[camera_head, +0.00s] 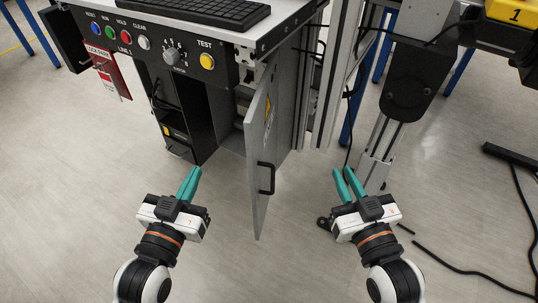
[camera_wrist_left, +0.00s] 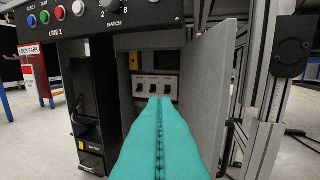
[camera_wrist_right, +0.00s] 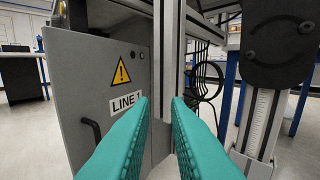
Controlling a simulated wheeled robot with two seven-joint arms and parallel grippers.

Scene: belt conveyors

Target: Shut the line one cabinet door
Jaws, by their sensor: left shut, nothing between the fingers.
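The line one cabinet door (camera_head: 259,150) is grey and stands open, swung out toward me. Its outer face shows in the right wrist view (camera_wrist_right: 85,75), with a yellow warning triangle, a "LINE 1" label (camera_wrist_right: 126,102) and a black handle (camera_wrist_right: 91,135). The handle also shows in the head view (camera_head: 266,178). In the left wrist view the door's inner face (camera_wrist_left: 205,85) is at the right of the open cabinet. My left gripper (camera_head: 193,172) is shut and empty, left of the door. My right gripper (camera_head: 344,173) is open and empty, right of the door, apart from it.
The control panel (camera_head: 140,42) with coloured buttons and a keyboard (camera_head: 215,12) sits above the cabinet. A black rack unit (camera_head: 178,115) stands left of the opening. Aluminium posts (camera_head: 335,75) rise to the right. Cables (camera_head: 470,268) lie on the floor at right.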

